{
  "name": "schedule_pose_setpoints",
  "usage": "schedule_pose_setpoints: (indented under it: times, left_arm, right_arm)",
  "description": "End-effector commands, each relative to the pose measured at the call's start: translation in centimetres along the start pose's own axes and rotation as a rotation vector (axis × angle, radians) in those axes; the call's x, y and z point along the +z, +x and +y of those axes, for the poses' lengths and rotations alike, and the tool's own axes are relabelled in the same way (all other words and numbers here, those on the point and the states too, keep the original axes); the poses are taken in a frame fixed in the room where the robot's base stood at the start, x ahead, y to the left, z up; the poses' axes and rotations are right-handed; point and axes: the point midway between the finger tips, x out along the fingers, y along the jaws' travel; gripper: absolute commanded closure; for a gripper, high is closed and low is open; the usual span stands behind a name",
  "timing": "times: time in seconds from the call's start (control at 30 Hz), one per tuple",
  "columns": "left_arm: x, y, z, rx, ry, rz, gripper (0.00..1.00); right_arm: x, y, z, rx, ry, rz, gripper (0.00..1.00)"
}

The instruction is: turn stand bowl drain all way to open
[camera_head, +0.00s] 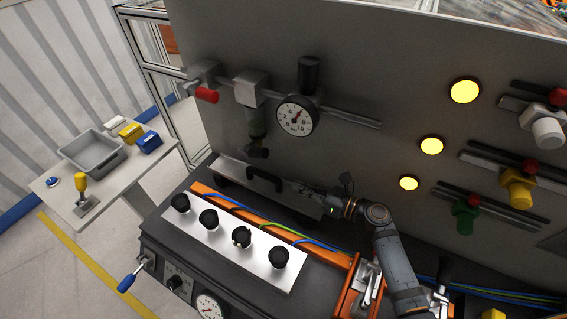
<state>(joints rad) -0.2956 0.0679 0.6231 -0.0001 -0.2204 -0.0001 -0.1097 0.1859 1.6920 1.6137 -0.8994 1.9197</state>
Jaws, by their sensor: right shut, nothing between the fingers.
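The filter unit (250,90) hangs on a grey rail on the panel, with a dark bowl (256,122) below its silver head. A small black drain piece (258,152) sits at the bottom of the bowl; its exact setting is too small to tell. My right arm comes in from the lower right. My right gripper (304,188) is shut and empty, pointing left, below and to the right of the drain and apart from it. It is low over the silver cover with a black handle (265,180). My left gripper is not in view.
A pressure gauge (297,117) sits right of the bowl, and a red-handled valve (207,95) left of it. A white panel with black knobs (242,237) lies in front. Coloured valves (517,190) line the right. A side table (112,178) stands left.

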Motion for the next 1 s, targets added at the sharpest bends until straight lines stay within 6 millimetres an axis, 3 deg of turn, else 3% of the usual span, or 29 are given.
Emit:
schedule_pose_setpoints:
  times: [0.17,0.4,0.63,0.73,1.0]
  left_arm:
    - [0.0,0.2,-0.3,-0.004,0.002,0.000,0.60]
    - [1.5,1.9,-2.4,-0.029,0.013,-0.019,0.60]
    - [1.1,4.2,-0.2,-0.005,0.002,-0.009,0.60]
    - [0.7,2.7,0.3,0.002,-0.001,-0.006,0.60]
    - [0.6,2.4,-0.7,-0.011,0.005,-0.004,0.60]
  right_arm:
    - [0.2,0.9,0.0,0.002,-0.001,-0.005,1.00]
    - [0.0,5.7,0.0,0.003,-0.003,-0.006,1.00]
    - [-0.1,10.5,0.0,0.005,-0.004,-0.004,1.00]
    - [2.5,10.6,0.2,0.003,-0.007,-0.001,1.00]
    - [4.2,11.0,0.1,0.002,-0.006,0.001,1.00]
